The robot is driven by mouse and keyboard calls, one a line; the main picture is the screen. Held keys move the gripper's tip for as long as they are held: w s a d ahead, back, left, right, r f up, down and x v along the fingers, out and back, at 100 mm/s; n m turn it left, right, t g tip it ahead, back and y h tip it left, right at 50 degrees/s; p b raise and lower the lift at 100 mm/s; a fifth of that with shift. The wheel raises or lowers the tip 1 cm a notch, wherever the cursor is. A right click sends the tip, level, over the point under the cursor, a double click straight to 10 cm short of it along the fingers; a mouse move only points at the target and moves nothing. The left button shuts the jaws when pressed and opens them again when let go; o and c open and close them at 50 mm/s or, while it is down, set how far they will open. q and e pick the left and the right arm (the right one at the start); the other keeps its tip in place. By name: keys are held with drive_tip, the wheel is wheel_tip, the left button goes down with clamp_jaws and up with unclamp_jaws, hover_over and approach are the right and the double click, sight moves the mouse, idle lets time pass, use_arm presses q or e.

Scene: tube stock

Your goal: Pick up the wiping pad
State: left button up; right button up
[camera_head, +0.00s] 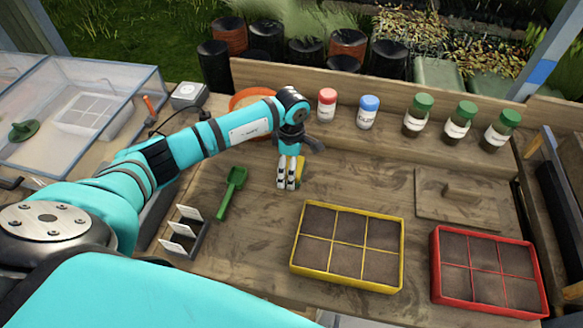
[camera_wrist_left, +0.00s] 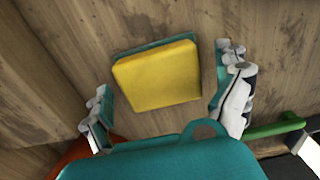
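The wiping pad (camera_wrist_left: 158,77) lies on the wooden bench, with a yellow block and a green edge showing along its far side in the left wrist view. In the head view only a small yellow part of the pad (camera_head: 301,168) shows behind my left gripper's fingers. My left gripper (camera_head: 287,184) points down at the pad. In the left wrist view its fingers are spread wide, one to each side of the pad, with gaps between. I cannot tell the exact height of the fingertips above the bench. My right gripper is not in view.
A green scoop (camera_head: 231,192) and a rack with white labels (camera_head: 184,232) lie to the left. An orange bowl (camera_head: 244,98) stands behind my arm. A yellow tray (camera_head: 345,278) and a red tray (camera_head: 490,311) are to the right. Capped jars (camera_head: 416,115) line the back.

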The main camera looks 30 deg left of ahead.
use_arm(q)
drive_tip(key=c, duration=1.1)
drive_tip(key=shift+w+r+b, duration=0.1)
drive_tip(key=shift+r+b, duration=0.2)
drive_tip(key=shift+r, duration=0.15)
wheel_tip(320, 180, up, 2)
drive_tip(key=shift+r+b, duration=0.15)
drive_tip(key=shift+b, duration=0.6)
drive_tip(key=s+b, duration=0.1)
drive_tip(key=s, duration=0.4)
drive_tip(key=s+a+r+b, duration=0.1)
drive_tip(key=s, duration=0.4)
drive_tip(key=s+a+b, duration=0.1)
drive_tip(key=s+b, duration=0.1)
drive_tip(key=s, duration=0.3)
drive_tip(key=shift+a+r, duration=0.2)
drive_tip(key=shift+r, duration=0.1)
drive_tip(key=shift+s+r, duration=0.15)
drive_tip(key=shift+s, duration=0.35)
